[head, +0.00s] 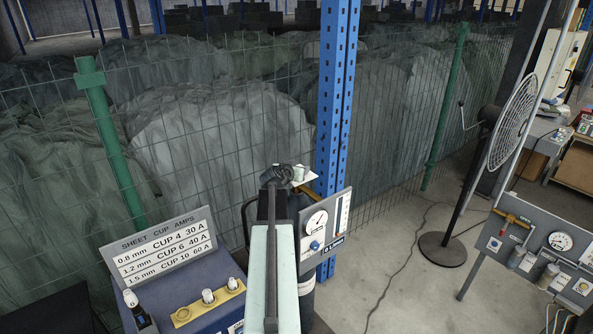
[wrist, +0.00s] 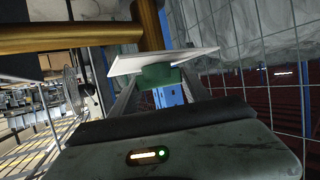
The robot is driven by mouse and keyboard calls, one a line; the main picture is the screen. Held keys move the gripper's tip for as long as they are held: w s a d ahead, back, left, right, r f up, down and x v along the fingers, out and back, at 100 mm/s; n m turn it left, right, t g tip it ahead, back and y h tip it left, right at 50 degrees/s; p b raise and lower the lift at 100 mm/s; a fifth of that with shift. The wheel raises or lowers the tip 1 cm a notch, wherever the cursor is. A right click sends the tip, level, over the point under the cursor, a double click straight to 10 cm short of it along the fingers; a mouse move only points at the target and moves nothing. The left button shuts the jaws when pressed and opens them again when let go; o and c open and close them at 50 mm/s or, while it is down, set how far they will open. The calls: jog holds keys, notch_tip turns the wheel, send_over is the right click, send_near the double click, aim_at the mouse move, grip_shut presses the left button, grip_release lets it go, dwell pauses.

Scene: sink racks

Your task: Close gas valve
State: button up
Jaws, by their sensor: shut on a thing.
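The gas valve's green part (wrist: 160,77) sits under a thin white plate (wrist: 165,60) in the wrist view, beside a thick brass pipe (wrist: 70,40). My gripper (wrist: 158,85) is shut on the valve there; the exact contact is hard to make out. In the head view my gripper (head: 287,175) is at the pale valve piece and plate (head: 304,173), just above the grey gauge panel (head: 338,205). My arm hides most of the valve and pipe in the head view.
A blue post (head: 338,100) and wire fence (head: 400,110) stand behind the panel. A sheet-cup-amps sign (head: 160,250) is at lower left. A fan (head: 512,118) and a second gauge panel (head: 540,238) stand at right. The floor (head: 375,275) between has free room and a cable.

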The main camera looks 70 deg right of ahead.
jog(key=shift+r+n+t, duration=0.1)
jog(key=shift+n+t, duration=1)
jog(key=shift+t, duration=0.2)
jog(key=shift+w, duration=0.1)
jog(key=o, duration=1.1)
jog(key=shift+o, duration=1.4)
jog(key=shift+w+d, duration=0.1)
jog(key=shift+d, duration=0.05)
jog(key=shift+a, duration=0.2)
jog(key=p+v, duration=0.3)
jog(key=v, duration=0.4)
jog(key=shift+s+a+r, duration=0.2)
jog(key=shift+s+a, duration=0.05)
jog(key=shift+a, duration=0.05)
jog(key=shift+f, duration=0.1)
